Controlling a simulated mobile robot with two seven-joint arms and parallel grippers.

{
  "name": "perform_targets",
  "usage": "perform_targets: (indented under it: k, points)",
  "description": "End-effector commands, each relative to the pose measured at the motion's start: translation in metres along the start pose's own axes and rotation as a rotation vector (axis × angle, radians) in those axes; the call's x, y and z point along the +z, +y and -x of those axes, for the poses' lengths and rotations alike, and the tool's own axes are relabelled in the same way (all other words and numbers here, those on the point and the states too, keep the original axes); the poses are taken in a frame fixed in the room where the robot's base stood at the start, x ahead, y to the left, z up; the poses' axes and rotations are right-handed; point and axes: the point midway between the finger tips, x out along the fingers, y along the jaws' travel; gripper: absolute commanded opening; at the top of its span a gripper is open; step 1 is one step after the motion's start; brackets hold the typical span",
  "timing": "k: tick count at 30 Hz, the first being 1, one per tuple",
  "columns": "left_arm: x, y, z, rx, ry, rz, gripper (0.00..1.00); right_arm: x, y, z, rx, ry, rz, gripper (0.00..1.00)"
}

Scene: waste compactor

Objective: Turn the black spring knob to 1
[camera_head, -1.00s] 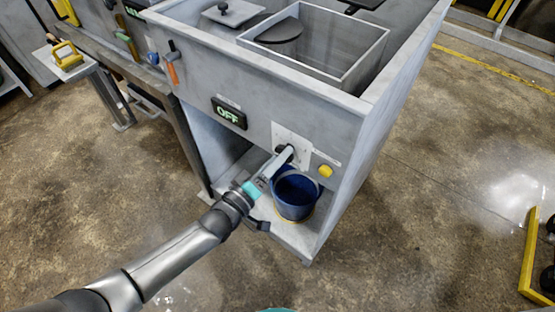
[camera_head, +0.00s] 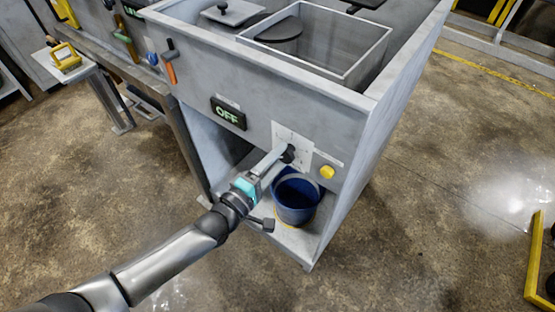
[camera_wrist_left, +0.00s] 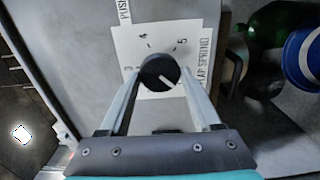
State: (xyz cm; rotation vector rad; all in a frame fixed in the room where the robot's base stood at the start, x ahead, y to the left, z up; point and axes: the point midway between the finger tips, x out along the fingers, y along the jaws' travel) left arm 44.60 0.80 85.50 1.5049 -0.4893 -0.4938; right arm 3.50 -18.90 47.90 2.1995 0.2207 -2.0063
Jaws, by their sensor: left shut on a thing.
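The black spring knob (camera_head: 289,154) sits on a white dial plate (camera_head: 306,146) on the front of the grey compactor. In the left wrist view the round knob (camera_wrist_left: 159,73) has a white pointer line toward the lower right of the picture. The plate (camera_wrist_left: 130,45) there shows the digits 3, 4 and 5; I cannot see a 1. My left gripper (camera_head: 282,157) reaches in from the lower left and is shut on the knob. In the wrist view its two fingers (camera_wrist_left: 160,82) lie on either side of it. My right gripper is not in view.
A blue bucket (camera_head: 296,203) stands on the shelf below the knob, close to my gripper. A yellow button (camera_head: 327,172) is right of the plate. A display reading OFF (camera_head: 229,114) and an orange-handled lever (camera_head: 171,72) are to the left.

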Motion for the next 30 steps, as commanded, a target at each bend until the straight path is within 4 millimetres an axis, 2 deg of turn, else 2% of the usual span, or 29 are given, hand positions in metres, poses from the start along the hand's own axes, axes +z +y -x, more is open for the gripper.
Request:
perform_targets:
  k: [11,12,19,26,30]
  points:
    - [0.0000,-0.0004,0.0002,-0.001,0.000,0.010,0.09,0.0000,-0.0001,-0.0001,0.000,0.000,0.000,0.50]
    - [0.0000,-0.0004,0.0002,-0.001,0.001,0.010,0.67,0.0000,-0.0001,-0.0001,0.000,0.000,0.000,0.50]
    - [0.0000,-0.0002,0.0001,-0.001,0.000,0.007,0.93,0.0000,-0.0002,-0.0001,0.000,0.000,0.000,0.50]
    - [0.0000,-0.0001,0.0002,-0.001,0.000,0.006,0.93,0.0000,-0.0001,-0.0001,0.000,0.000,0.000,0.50]
    - [-0.0004,-0.0009,0.0078,-0.003,0.001,0.006,0.93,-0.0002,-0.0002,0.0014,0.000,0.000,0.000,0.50]
